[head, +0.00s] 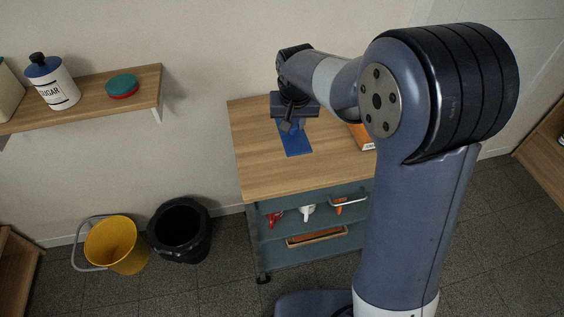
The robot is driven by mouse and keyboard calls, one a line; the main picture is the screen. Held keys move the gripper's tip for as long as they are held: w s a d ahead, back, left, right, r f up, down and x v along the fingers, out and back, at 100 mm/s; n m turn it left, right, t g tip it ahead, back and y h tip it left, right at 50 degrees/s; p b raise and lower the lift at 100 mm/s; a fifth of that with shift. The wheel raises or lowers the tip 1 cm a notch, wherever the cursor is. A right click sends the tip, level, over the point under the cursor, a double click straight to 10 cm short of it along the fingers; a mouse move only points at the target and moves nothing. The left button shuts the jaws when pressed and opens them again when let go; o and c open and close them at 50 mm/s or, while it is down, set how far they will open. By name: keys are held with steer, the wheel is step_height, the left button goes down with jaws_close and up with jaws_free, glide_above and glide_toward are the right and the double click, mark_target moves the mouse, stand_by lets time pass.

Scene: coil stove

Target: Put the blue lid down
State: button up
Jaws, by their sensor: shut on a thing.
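A flat, rectangular blue lid (296,145) shows below my gripper, over the wooden top of the cart (262,172). My gripper (291,127) points down and is shut on the lid, at what looks like a small raised blue part on it. The gripper and wrist hide the lid's far part. I cannot tell whether the lid touches the cart top or is held just above it.
An orange box (361,136) stands right of the lid, partly behind my arm. The cart top's front left is bare. A wall shelf holds a sugar jar (53,84) and a teal-and-red tin (122,86). A yellow bucket (116,246) and black bin (180,231) stand on the floor.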

mark_target(293, 143)
step_height(293, 143, down, 9)
steer(key=shift+f+p, duration=0.1)
steer(key=shift+p, duration=0.3)
steer(key=shift+f, duration=0.15)
steer(key=o, duration=1)
steer(key=shift+c, duration=0.2)
steer(key=shift+r, duration=0.4)
steer(key=v, duration=1.1)
steer(key=shift+s+r+b, duration=0.1)
steer(key=shift+r+b, duration=0.2)
steer(key=shift+b, duration=0.05)
